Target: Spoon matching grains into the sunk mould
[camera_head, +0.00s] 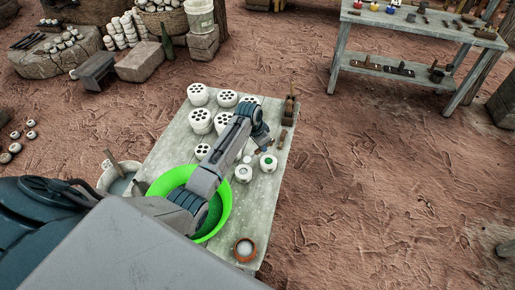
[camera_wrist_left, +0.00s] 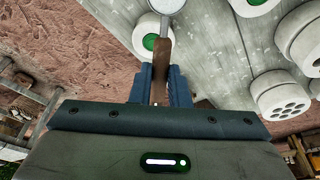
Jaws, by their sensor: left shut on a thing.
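My left gripper (camera_head: 262,144) is over the right part of the table, shut on the brown handle of a spoon (camera_wrist_left: 161,62). The spoon's pale round bowl is at the top edge of the left wrist view, partly cut off; I cannot tell whether it holds grains. Two small white round moulds stand below the gripper. One, with a green centre (camera_head: 268,162), also shows in the wrist view (camera_wrist_left: 149,44) beside the spoon. The other (camera_head: 243,172) stands to its left. Several white moulds with holes (camera_head: 200,117) stand farther back. My right gripper is not in view.
A bright green basin (camera_head: 222,214) stands at the table's left, partly behind my arm. A grey bucket (camera_head: 119,182) is left of it. An orange-rimmed bowl (camera_head: 245,248) with pale contents sits at the near edge.

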